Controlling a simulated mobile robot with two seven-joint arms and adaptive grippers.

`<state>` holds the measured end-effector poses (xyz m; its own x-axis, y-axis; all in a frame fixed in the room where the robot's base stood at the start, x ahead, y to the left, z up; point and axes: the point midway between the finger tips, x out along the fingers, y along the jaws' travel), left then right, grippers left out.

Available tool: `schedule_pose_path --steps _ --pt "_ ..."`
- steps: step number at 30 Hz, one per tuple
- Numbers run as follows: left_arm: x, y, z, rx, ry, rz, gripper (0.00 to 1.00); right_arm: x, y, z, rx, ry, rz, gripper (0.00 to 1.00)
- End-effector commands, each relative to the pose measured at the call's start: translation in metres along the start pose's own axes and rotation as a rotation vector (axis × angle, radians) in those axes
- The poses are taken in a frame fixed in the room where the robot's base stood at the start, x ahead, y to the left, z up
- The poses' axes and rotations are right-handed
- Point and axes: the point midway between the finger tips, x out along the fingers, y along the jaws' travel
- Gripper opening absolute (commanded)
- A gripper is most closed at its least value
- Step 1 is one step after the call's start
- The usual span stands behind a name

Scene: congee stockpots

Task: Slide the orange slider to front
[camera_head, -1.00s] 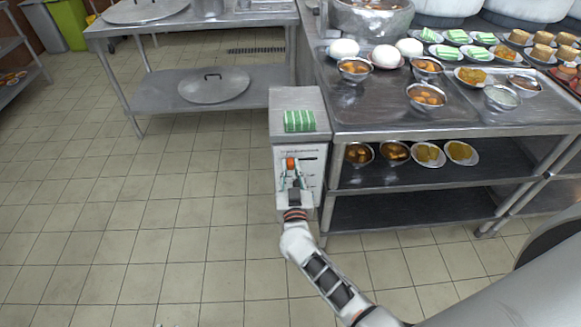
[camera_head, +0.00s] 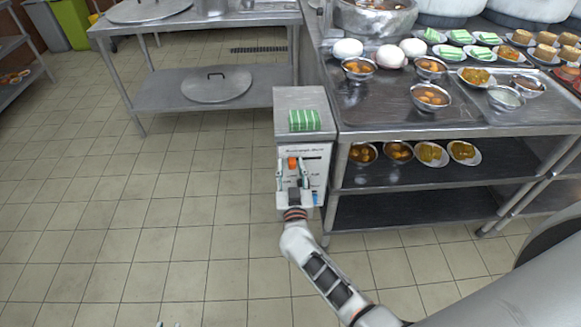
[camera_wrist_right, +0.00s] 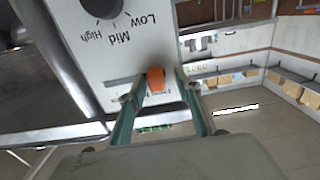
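The orange slider (camera_head: 292,162) sits on the front panel of a grey and white box beside the steel table. In the right wrist view the orange slider (camera_wrist_right: 156,79) stands at a slot in the white panel. My right gripper (camera_head: 292,172) is at the panel with its fingers apart, one on each side of the slider. Small tips at the bottom edge of the head view may be my left gripper (camera_head: 168,324); the rest is out of frame.
A green striped block (camera_head: 304,120) lies on top of the box (camera_head: 300,97). The steel table (camera_head: 380,113) at right holds bowls, plates and white eggs. A dark knob (camera_wrist_right: 100,5) marked Low, Mid, High is on the panel. Tiled floor at left is clear.

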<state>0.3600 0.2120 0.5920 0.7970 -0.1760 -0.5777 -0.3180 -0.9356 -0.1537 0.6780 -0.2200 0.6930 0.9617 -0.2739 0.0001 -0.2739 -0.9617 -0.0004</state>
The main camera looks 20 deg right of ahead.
Motion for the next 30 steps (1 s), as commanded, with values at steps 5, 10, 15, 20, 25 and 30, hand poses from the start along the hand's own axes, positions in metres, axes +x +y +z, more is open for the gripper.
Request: schedule_pose_path --steps 5,10,15,20,25,30 --pt "0.0 0.001 0.001 -0.001 -0.002 0.001 0.21 -0.019 0.0 0.002 0.002 -0.003 0.0 0.33" --pt "-0.001 0.001 0.002 -0.001 -0.003 0.002 0.21 -0.047 -0.001 0.002 0.001 -0.004 -0.001 0.33" --pt "-0.001 0.002 0.002 -0.001 -0.004 0.002 0.21 -0.067 -0.001 0.001 0.0 -0.001 -0.002 0.33" --pt "-0.001 0.002 0.003 -0.001 -0.004 0.002 0.21 -0.074 -0.002 0.0 0.001 0.0 -0.002 0.33" --pt "-0.001 0.002 0.003 -0.002 -0.004 0.002 0.21 -0.075 -0.002 0.0 0.001 0.0 -0.002 0.33" --pt "-0.001 0.002 0.002 -0.002 -0.003 0.002 0.21 -0.074 -0.001 0.0 0.001 0.0 -0.002 0.33"
